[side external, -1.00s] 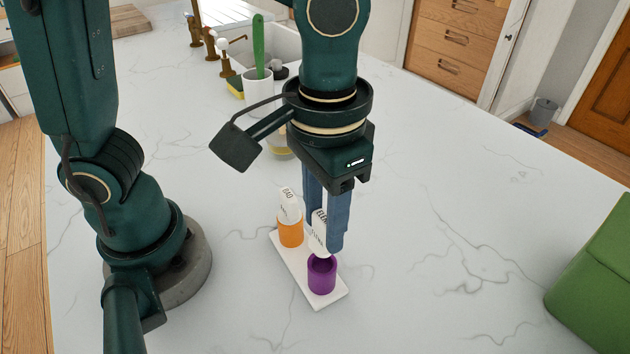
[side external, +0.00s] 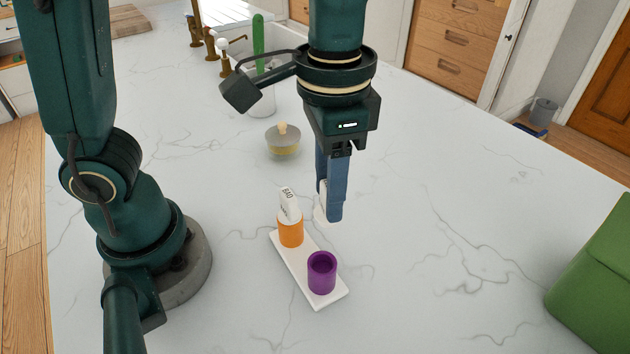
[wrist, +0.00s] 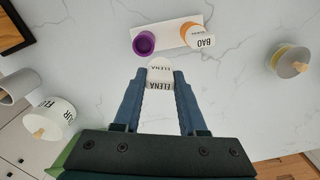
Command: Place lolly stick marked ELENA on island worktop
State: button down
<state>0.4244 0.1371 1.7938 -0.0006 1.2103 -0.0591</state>
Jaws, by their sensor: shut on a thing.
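My gripper (side external: 331,213) is shut on the white lolly stick marked ELENA (wrist: 160,76), whose label reads clearly between the fingers in the wrist view. In the side view the stick (side external: 321,208) is mostly hidden behind the fingers. It is held in the air, apart from the rack. The white rack (side external: 292,266) stands on the marble island worktop (side external: 430,240). Its purple cup (side external: 322,272) is empty. Its orange cup (side external: 291,232) holds a white stick marked BAO (side external: 288,203).
A round lidded pot (side external: 283,140) stands behind the rack. A green case (side external: 598,275) lies at the right edge. A white pot with a green brush (side external: 259,90) is near the sink. The worktop right of the rack is clear.

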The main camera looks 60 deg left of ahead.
jog(key=w+a+n, duration=0.2)
jog(key=w+a, duration=0.1)
jog(key=a, duration=0.7)
jog(key=w+a+n, duration=0.2)
jog(key=a, duration=0.8)
jog(key=shift+w+d+f, duration=0.8)
jog(key=shift+d+f, duration=0.9)
jog(key=shift+d, duration=0.1)
jog(key=shift+w+d+f, duration=0.75)
jog(key=shift+d+f, duration=1)
jog(key=shift+d, duration=0.05)
jog(key=shift+w+d+f, duration=0.8)
jog(key=shift+d+f, duration=0.9)
jog(key=shift+d, duration=0.1)
jog(key=shift+f, duration=0.1)
jog(key=shift+c, duration=2.3)
grip_release()
